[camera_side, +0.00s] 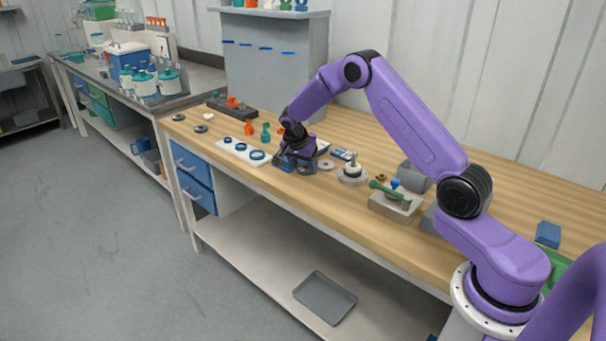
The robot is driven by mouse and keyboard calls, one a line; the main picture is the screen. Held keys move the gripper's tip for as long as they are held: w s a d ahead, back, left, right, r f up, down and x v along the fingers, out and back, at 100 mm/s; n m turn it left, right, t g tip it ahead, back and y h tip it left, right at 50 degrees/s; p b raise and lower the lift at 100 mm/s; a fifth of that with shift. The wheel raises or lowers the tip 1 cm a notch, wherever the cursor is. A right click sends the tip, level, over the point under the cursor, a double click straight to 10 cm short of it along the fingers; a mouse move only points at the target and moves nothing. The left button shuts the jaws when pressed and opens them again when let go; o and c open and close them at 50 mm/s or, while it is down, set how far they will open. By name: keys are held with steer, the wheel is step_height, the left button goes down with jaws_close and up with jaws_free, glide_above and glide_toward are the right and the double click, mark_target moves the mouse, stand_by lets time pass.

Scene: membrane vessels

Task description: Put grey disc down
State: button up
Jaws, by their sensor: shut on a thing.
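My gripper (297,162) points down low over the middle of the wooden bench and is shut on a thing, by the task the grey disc. The held disc is hidden by the fingers and too small to make out. A dark blue block-like shape (284,164) shows right at the fingertips; I cannot tell whether they touch it. A separate flat grey disc (326,165) lies on the bench just right of the gripper.
Left of the gripper is a white board (236,151) with blue rings, and orange (249,128) and green (266,132) small pieces stand behind it. Right are a round metal fixture (352,174) and a grey block with a green handle (394,203). Dark rings (201,129) lie far left.

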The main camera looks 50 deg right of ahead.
mark_target(302, 170)
steer(key=shift+w+f, duration=0.15)
steer(key=shift+f, duration=1.6)
steer(key=shift+f, duration=0.1)
steer(key=o, duration=1)
steer(key=shift+o, duration=0.2)
